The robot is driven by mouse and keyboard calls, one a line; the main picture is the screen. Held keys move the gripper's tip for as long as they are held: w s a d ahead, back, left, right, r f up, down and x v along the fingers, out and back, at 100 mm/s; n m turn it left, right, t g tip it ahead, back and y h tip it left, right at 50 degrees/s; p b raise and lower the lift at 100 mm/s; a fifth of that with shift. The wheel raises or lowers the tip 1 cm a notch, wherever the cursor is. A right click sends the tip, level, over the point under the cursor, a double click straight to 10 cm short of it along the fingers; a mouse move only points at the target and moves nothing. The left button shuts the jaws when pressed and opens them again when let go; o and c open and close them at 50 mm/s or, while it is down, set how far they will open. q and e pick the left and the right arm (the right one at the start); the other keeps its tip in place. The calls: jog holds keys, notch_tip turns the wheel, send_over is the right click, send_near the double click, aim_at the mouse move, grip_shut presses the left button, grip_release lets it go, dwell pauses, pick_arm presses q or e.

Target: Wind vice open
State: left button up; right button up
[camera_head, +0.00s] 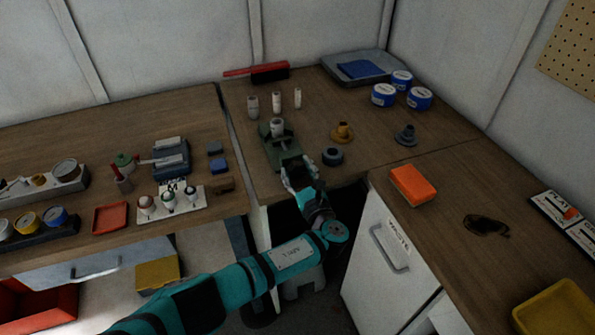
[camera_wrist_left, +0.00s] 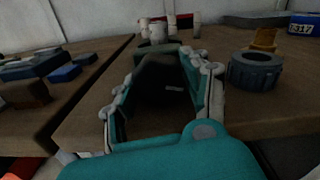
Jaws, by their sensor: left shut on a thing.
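The green vice (camera_head: 282,150) stands near the front edge of the middle bench, with a pale grey cylindrical part (camera_head: 277,127) at its far end. My left gripper (camera_head: 297,172) reaches in from the front, at the vice's near end. In the left wrist view its two fingers (camera_wrist_left: 163,85) lie on either side of a dark blocky piece (camera_wrist_left: 160,72), which seems to be the near end of the vice. The gripper is shut on it. The fingers hide much of this end, and the vice's jaw gap cannot be made out. My right gripper is in neither view.
A dark ring (camera_head: 332,156) lies close to the right of the gripper; brass (camera_head: 342,132) and grey (camera_head: 405,135) flanged parts stand beyond. Several pale cylinders (camera_head: 275,102) stand behind the vice. An orange sponge (camera_head: 413,186) lies on the right bench. A gap separates the left bench.

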pick_arm(q)
jog(key=shift+c, duration=0.4)
jog(key=shift+f+n+b, duration=0.2)
jog(key=shift+n+b, duration=0.1)
jog(key=shift+b, duration=0.05)
jog(key=shift+f+n+b, duration=0.1)
jog(key=shift+n+b, duration=0.4)
jog(key=shift+b, duration=0.05)
jog(key=shift+r+n+b, duration=0.2)
jog(key=shift+n+b, duration=0.15)
jog(key=shift+n, duration=0.25)
jog(key=shift+r, duration=0.1)
jog(key=o, duration=1.2)
jog(key=shift+c, duration=0.2)
